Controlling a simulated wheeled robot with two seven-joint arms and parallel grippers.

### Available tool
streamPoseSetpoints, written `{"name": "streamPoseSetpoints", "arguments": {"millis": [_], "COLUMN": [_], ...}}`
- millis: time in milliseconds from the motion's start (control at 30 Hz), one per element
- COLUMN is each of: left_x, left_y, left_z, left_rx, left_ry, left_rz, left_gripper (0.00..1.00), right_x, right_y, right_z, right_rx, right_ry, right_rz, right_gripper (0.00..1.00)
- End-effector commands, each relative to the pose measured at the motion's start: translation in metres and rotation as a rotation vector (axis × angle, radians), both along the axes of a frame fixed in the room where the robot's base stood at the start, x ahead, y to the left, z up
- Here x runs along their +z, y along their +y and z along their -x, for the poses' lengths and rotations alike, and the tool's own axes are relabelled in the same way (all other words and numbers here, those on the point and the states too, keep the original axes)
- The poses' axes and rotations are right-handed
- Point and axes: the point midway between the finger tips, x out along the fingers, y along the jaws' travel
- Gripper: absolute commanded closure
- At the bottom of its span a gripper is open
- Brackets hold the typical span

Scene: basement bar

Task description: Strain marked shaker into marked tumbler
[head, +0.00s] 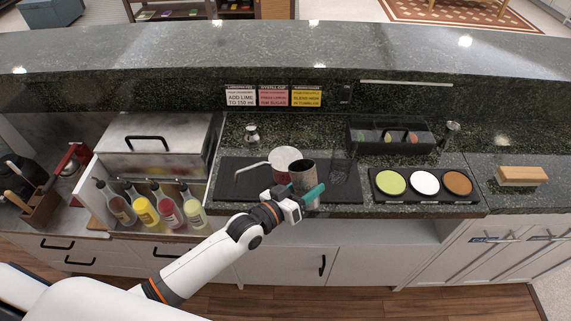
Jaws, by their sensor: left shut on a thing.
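My left gripper (312,193) reaches in from the lower left, its teal fingers shut on a dark grey metal cup, which looks like the shaker (303,173). The cup stands about upright over the front of the black mat. A round pale-topped thing with a reddish side (284,157) is just behind and left of it. A thin bent metal rod (250,167) runs left from there; I cannot tell what it belongs to. A faint clear glass, possibly the tumbler (341,168), is right of the cup. No mark on either is readable. My right gripper is not in view.
The black mat (228,190) lies on the dark stone counter. Right of it are a tray with green, white and brown discs (424,183), a black caddy (390,137) and a sponge-like block (521,175). Bottles (145,213) stand left. Three signs (273,96) hang behind.

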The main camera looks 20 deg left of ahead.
Motion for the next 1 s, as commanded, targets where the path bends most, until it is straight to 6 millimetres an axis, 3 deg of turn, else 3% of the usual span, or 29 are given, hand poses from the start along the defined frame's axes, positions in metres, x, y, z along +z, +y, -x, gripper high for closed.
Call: {"name": "streamPoseSetpoints", "arguments": {"millis": [67,433,833,1000], "left_x": [-0.014,-0.012,0.043,0.049], "left_y": [-0.005,-0.014,-0.015,-0.015], "left_z": [0.004,0.013,0.013,0.013], "left_rx": [0.000,0.001,0.000,0.000], "left_ry": [-0.054,-0.283,-0.298,-0.298], "left_rz": [-0.057,-0.297,-0.313,-0.312], "left_gripper": [0.80,0.80,0.80,0.80], "right_x": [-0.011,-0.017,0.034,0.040], "right_y": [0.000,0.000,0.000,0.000], "right_z": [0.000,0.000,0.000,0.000], "right_rx": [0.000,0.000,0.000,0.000], "right_ry": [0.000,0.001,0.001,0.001], "right_rz": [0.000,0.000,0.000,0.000], "right_gripper": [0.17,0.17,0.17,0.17]}}
